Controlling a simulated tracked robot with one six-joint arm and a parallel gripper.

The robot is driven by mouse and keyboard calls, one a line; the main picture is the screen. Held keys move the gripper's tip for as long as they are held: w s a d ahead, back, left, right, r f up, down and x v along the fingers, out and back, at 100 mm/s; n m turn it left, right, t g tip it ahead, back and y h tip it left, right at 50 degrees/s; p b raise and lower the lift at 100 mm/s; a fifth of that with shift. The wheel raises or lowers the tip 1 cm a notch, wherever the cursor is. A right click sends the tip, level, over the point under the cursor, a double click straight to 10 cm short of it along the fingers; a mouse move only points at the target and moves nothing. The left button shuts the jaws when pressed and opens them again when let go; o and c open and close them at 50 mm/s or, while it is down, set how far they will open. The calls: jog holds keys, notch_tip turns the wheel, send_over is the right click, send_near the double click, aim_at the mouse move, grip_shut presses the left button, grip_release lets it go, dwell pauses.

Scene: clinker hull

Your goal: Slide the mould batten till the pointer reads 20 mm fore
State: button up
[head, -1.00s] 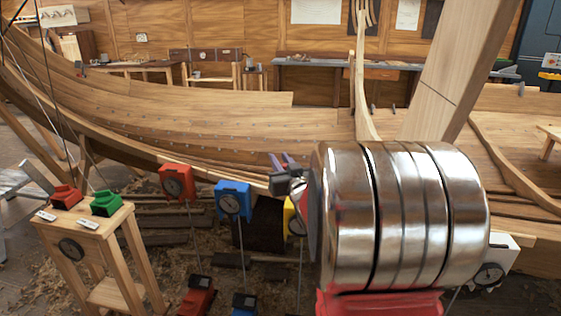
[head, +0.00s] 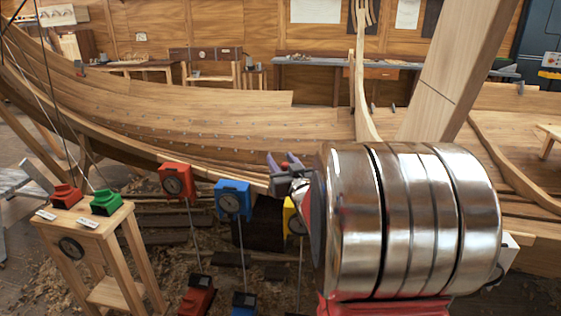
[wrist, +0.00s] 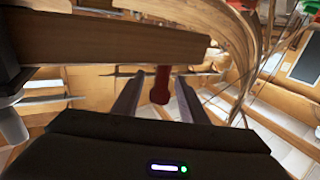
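In the wrist view, my gripper (wrist: 158,88) is open, with a finger on each side of a red peg-like part (wrist: 161,84). Gaps show between the peg and both fingers. A dark wooden bar (wrist: 110,42) crosses just beyond the fingers, and the peg hangs below it. I cannot tell for sure whether this bar is the mould batten. In the head view, my gripper (head: 284,163) is beside the hull's lower planks, partly hidden by my arm. No readable pointer or millimetre scale shows.
The clinker hull (head: 190,105) fills the middle. A wooden stand (head: 85,225) with red and green blocks is at the left. A slanted timber (head: 450,75) rises at the right.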

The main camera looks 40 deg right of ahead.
jog(key=v, duration=1.2)
jog(key=shift+s+a, duration=0.15)
jog(key=shift+s, duration=0.2)
jog(key=s+a+f+g+y, duration=0.1)
jog(key=a+f+g, duration=0.15)
jog(key=a, duration=0.45)
jog(key=a+f+g+y, duration=0.1)
jog(key=a+f+g, duration=0.1)
jog(key=a+g, duration=0.3)
jog(key=s+a+f+n+g+y, duration=0.3)
jog(key=s+a+n+y, duration=0.1)
jog(key=s+a, duration=0.9)
jog(key=a, duration=0.4)
jog(key=shift+s+a+f+g, duration=0.15)
jog(key=shift+s+a+g, duration=0.15)
jog(key=shift+a+g, duration=0.05)
